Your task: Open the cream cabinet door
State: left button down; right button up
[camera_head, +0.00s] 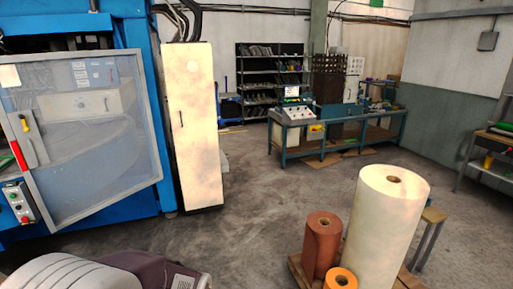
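The cream cabinet (199,150) is tall and narrow, standing left of the picture's middle, beside the blue machine. Its cream door looks shut, with a small dark upright handle (182,118) near the door's left edge, about mid-height. Dark cables run above its top. Neither of my grippers shows in the head view, so I cannot see where they are relative to the handle.
A blue machine (150,110) with a grey mesh door (85,135) stands at the left. A large cream roll (380,225), a brown roll (321,247) and an orange roll (341,279) stand front right. Bare concrete floor (255,200) lies in front of the cabinet.

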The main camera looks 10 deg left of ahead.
aim_at(188, 68)
jog(key=i+j+u, duration=0.3)
jog(key=i, duration=0.4)
jog(key=i+j+u, duration=0.1)
jog(key=i+u, duration=0.15)
jog(key=i, duration=0.5)
jog(key=i+u, duration=0.3)
jog(key=i, duration=0.45)
jog(key=i+l+u, duration=0.3)
jog(key=i, duration=0.4)
jog(key=i+j+z, duration=0.25)
jog(key=i, duration=0.35)
jog(key=i+j+z, duration=0.2)
jog(key=i, duration=0.4)
jog(key=i+j+z, duration=0.25)
jog(key=i+j, duration=0.3)
